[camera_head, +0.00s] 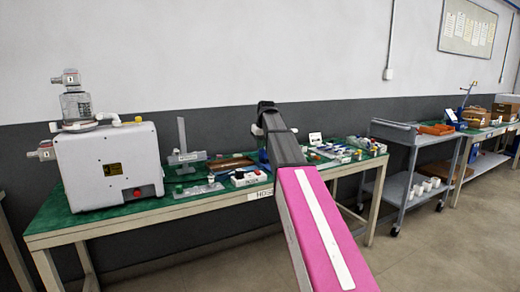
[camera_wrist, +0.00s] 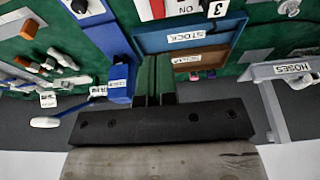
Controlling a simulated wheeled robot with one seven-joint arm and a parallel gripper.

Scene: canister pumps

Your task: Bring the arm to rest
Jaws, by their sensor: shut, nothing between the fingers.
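My arm reaches forward from the lower right over the green bench, its pink-and-white link nearest in the head view. The far end of the arm is dark and hides part of the bench; the fingertips cannot be made out there. In the wrist view my gripper (camera_wrist: 155,80) shows two narrow dark fingers side by side, shut with nothing between them. Beyond them stand a blue tray labelled STOCK (camera_wrist: 188,38) and a brown tray (camera_wrist: 200,60). A blue box (camera_wrist: 121,82) is just left of the fingers. Whether the fingers touch anything cannot be told.
The green bench (camera_head: 55,222) carries a white pump unit (camera_head: 108,165) at its left and small parts along its length. A grey cart (camera_head: 405,185) stands right of the bench, then another table with cardboard boxes (camera_head: 505,107). Open floor lies in front at the right.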

